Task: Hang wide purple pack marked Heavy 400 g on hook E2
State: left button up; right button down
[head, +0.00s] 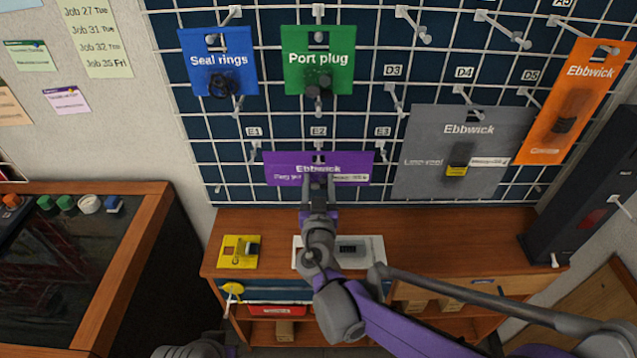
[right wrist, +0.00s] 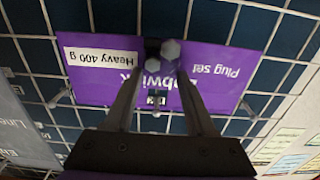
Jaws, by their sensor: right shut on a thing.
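The wide purple pack (head: 280,168) is upright and level against the grid, just under the E2 tag (head: 318,131). It also shows upside down in the right wrist view (right wrist: 215,62), with its white label "Heavy 400 g" readable. My right gripper (head: 318,180) is shut on the pack at its middle; its fingers (right wrist: 155,85) show in the right wrist view. Hook E2 (head: 318,156) is at the pack's top edge, in line with its middle. I cannot tell whether the hook passes through the pack's slot. My left gripper is not in view.
A blue Seal rings pack (head: 190,65) and a green Port plug pack (head: 340,68) hang above. A grey Ebbwick pack (head: 420,135) hangs close at the right, an orange one (head: 590,75) beyond it. Hooks E1 (head: 254,150) and E3 (head: 383,150) are bare. A wooden bench (head: 480,235) lies below.

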jog(key=shift+c, duration=0.7)
grip_release()
jog(key=s, duration=1.1)
jog(key=s+d+f+m+g+h+p, duration=0.15)
jog(key=s+d+g, duration=0.25)
jog(key=d, duration=0.6)
jog(key=s+d+f+m+g+h+p, duration=0.1)
jog(key=s+d+f+g+h+p, duration=0.2)
jog(key=d, duration=0.6)
jog(key=s+a+n+g+y+p, duration=0.1)
jog(key=s+n+g+y+p, duration=0.1)
jog(key=s, duration=1.1)
jog(key=g+y+p, duration=0.1)
jog(key=g+y, duration=0.1)
jog(key=g, duration=0.1)
jog(key=shift+a+f+g, duration=0.25)
jog(key=shift+f+g, duration=0.05)
